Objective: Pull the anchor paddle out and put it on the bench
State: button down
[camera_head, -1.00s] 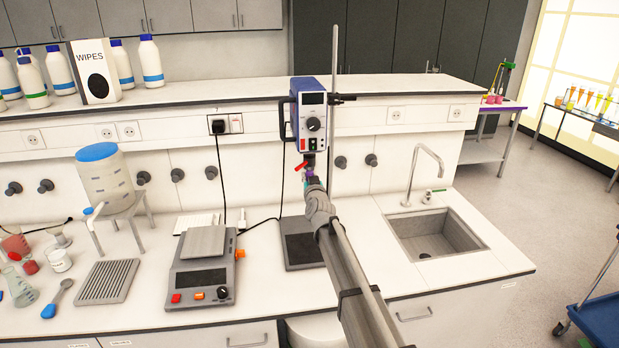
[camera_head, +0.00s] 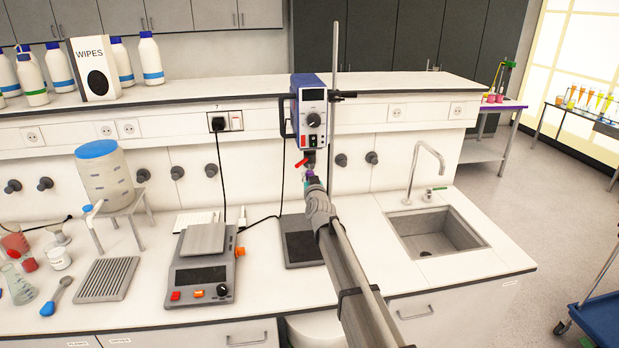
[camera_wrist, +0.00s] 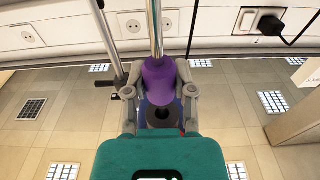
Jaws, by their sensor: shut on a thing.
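The anchor paddle (camera_wrist: 159,82) shows in the wrist view as a purple collar with a bright metal shaft running from it toward the top of the picture. My gripper (camera_wrist: 159,95) has one finger on each side of the collar and is shut on it. A dark round chuck opening (camera_wrist: 161,117) of the stirrer shows just beside the collar's end. In the head view my gripper (camera_head: 310,178) is under the blue stirrer motor (camera_head: 313,115), with a little purple visible. My arm hides the paddle's lower part. The white bench (camera_head: 365,235) lies below.
A hotplate-like device (camera_head: 203,275) and a dark stand base (camera_head: 300,245) stand on the bench. A vertical rod (camera_head: 333,100) rises beside the motor. A sink (camera_head: 437,232) is at right. Glassware and a grey rack (camera_head: 107,280) are at left. Bench between base and sink looks clear.

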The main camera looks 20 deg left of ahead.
jog(key=shift+f, duration=0.25)
dwell(0.4)
jog(key=shift+f+b, duration=0.4)
jog(key=shift+b, duration=0.2)
jog(key=shift+f+b, duration=1.05)
jog(key=shift+f, duration=0.25)
